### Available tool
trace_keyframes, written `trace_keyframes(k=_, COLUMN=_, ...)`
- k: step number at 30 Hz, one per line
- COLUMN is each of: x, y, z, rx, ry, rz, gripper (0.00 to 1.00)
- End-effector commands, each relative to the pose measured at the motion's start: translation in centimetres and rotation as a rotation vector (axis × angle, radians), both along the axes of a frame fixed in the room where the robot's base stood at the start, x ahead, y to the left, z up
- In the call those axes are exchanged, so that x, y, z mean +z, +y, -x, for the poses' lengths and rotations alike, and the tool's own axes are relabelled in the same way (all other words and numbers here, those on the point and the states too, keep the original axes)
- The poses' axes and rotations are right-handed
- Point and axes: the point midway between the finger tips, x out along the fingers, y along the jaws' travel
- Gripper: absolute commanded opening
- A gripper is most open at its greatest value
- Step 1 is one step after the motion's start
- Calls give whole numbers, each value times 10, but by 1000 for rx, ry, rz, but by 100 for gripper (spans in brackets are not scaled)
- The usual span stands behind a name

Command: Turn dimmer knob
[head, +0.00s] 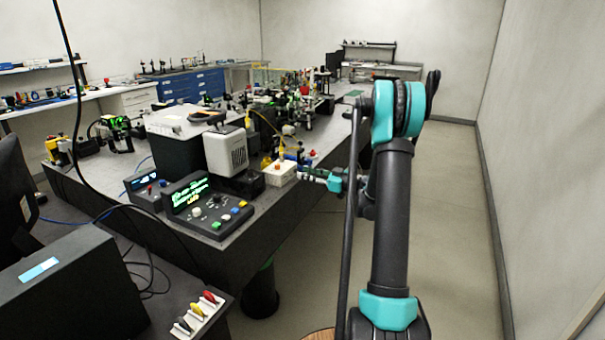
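My gripper (305,174) reaches in from the right over the near right edge of the dark bench. Its fingertips are beside a small white box (279,176) with yellow and blue parts near it. The fingers are small and seen edge-on, so I cannot tell whether they are open or shut, or whether they touch the box. No dimmer knob is clearly identifiable. A dark control box (207,206) with a green lit display has a round pale knob (197,211) and several coloured buttons. A knob on the white box may be hidden by the gripper.
A white-fronted unit (226,150) and a grey-lidded dark case (178,138) stand left of the gripper. Optical parts crowd the bench behind. A black box (62,282) and loose cables are at the lower left. The floor (450,230) to the right is clear.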

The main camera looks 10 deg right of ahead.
Motion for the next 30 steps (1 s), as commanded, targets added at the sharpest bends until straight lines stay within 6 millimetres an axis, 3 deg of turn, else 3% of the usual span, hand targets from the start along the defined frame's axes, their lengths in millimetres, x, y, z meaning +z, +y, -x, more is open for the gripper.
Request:
trace_keyframes(k=6, x=0, y=15, z=-11, rx=0, ry=0, rz=0, gripper=34)
trace_keyframes(k=15, x=0, y=16, z=-12, rx=-1, ry=0, rz=0, gripper=34)
trace_keyframes(k=24, x=0, y=16, z=-12, rx=0, ry=0, rz=0, gripper=0)
trace_keyframes(k=30, x=0, y=16, z=-12, rx=0, ry=1, rz=-1, gripper=0)
